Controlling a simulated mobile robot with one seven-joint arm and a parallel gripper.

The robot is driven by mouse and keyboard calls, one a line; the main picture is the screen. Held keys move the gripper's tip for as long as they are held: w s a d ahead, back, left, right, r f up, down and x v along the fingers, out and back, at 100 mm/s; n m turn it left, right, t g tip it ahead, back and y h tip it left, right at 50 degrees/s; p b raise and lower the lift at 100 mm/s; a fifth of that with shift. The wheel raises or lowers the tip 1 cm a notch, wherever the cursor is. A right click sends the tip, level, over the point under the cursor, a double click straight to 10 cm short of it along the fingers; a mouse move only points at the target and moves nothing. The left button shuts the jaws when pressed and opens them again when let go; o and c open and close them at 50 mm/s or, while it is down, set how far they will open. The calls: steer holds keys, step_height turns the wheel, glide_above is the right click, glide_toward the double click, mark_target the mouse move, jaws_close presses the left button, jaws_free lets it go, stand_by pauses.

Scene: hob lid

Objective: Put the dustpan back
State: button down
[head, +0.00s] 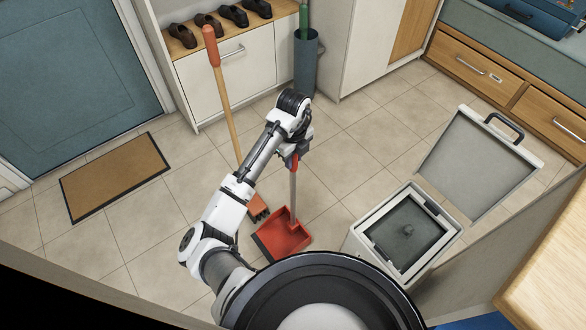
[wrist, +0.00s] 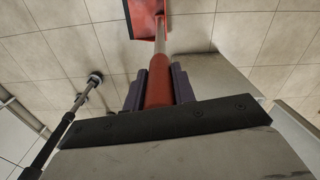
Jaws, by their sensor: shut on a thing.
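The dustpan (head: 284,238) is a red pan on a long grey pole with a red grip at the top. My gripper (head: 293,160) is shut on that grip and holds the dustpan with its pole near upright and the pan at the bottom. In the wrist view the red grip (wrist: 159,82) sits between my two dark fingers, and the pan shows at the top edge. I cannot tell whether the pan touches the floor. A broom (head: 228,115) with a wooden handle and orange-red grip stands left of the dustpan, its brush close to the pan.
A doormat (head: 115,178) lies by the blue door. A white shoe cabinet (head: 232,70) and a blue-grey umbrella stand (head: 306,68) are at the back. A pale bin (head: 400,237) stands to the right, near a grey panel with a black handle (head: 480,165). Tiled floor between is clear.

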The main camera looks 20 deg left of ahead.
steer(key=shift+f, duration=2.65)
steer(key=shift+f, duration=0.2)
steer(key=c, duration=1.1)
jaws_free()
steer(key=shift+c, duration=0.2)
